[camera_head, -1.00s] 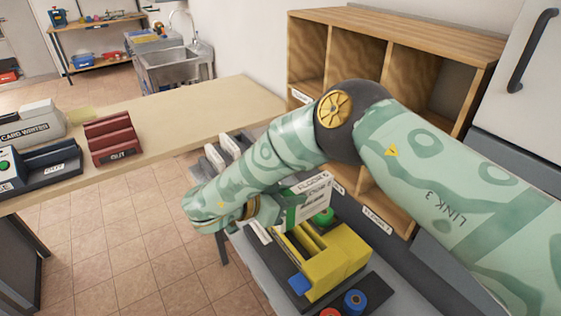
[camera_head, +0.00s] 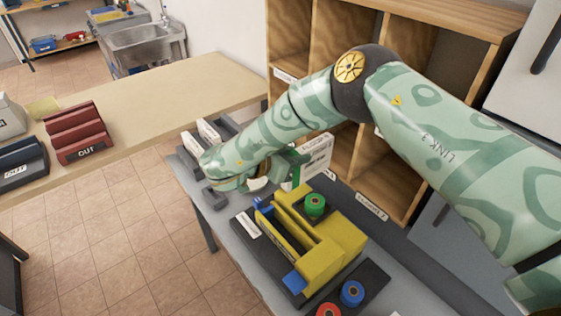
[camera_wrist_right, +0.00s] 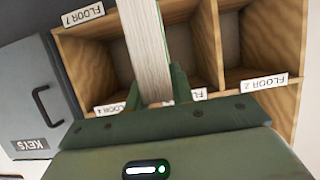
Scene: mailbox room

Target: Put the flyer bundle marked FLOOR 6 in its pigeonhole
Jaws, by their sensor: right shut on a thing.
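My right gripper (camera_head: 285,165) is shut on a white flyer bundle (camera_head: 314,162), held upright in front of the wooden pigeonhole unit (camera_head: 432,75). The bundle's print starts with FLOOR; its number is too small to read surely. In the right wrist view the bundle (camera_wrist_right: 145,45) stands edge-on between the fingers (camera_wrist_right: 155,85), with the compartments behind it. That view is upside down and shows the labels FLOOR 7 (camera_wrist_right: 83,15), FLOOR 4 (camera_wrist_right: 112,108) and FLOOR 2 (camera_wrist_right: 263,82). Another label is partly covered, and I see no FLOOR 6 label. My left gripper is out of view.
Holders with white items (camera_head: 207,133) stand left of the gripper. A grey KEYS cabinet (camera_wrist_right: 30,100) adjoins the unit.

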